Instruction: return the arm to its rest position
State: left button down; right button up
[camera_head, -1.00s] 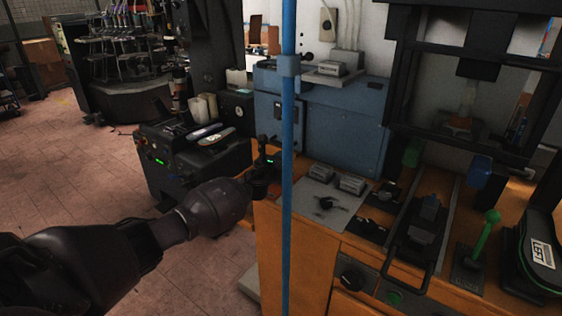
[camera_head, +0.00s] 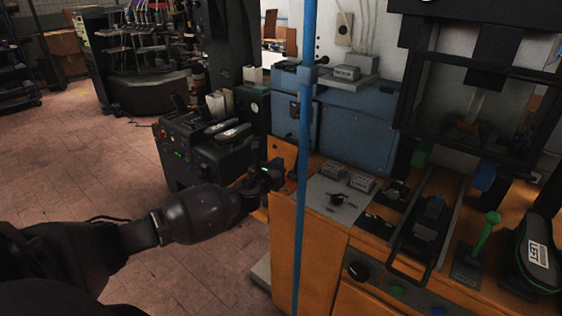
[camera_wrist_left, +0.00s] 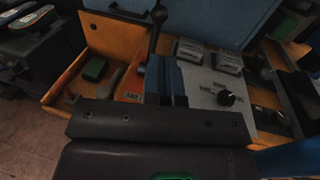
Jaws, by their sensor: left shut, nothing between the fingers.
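My left arm comes in from the left in the head view. Its gripper (camera_head: 276,172) is beside the left end of the orange press bench (camera_head: 310,245), left of the blue upright pole (camera_head: 303,150). In the left wrist view the gripper's fingers (camera_wrist_left: 166,80) show dark and blue, pressed together with nothing between them. Behind them are an orange tray-like section of the bench (camera_wrist_left: 75,75) and a grey control panel (camera_wrist_left: 215,85). My right gripper is in neither view.
The bench carries a black-handled slide (camera_head: 425,225), a green lever (camera_head: 487,232) and a black shoe-like item with a label (camera_head: 538,255). A blue cabinet (camera_head: 355,135) stands behind. A dark machine (camera_head: 195,150) stands beyond the gripper. Tiled floor (camera_head: 90,165) is open at left.

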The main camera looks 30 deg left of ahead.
pick_arm(q)
jog(key=shift+s, duration=0.1)
dwell(0.3)
jog(key=s+d+f+n+g+h, duration=0.1)
jog(key=s+d+f+n+g, duration=0.1)
jog(key=s+d+f+n, duration=0.45)
jog(key=s+d+f+n+g+h, duration=0.1)
jog(key=s+d+f+n+g, duration=0.15)
jog(key=s+f+n, duration=0.7)
jog(key=s+d+f+n, duration=0.2)
jog(key=s+d+n, duration=0.1)
jog(key=s+n, duration=0.6)
jog(key=s+d+f+n+g, duration=0.1)
jog(key=s+d+n, duration=0.2)
jog(key=s+n, duration=0.5)
jog(key=shift+s+f+n, duration=0.4)
jog(key=shift+s, duration=0.55)
jog(key=shift+g, duration=0.25)
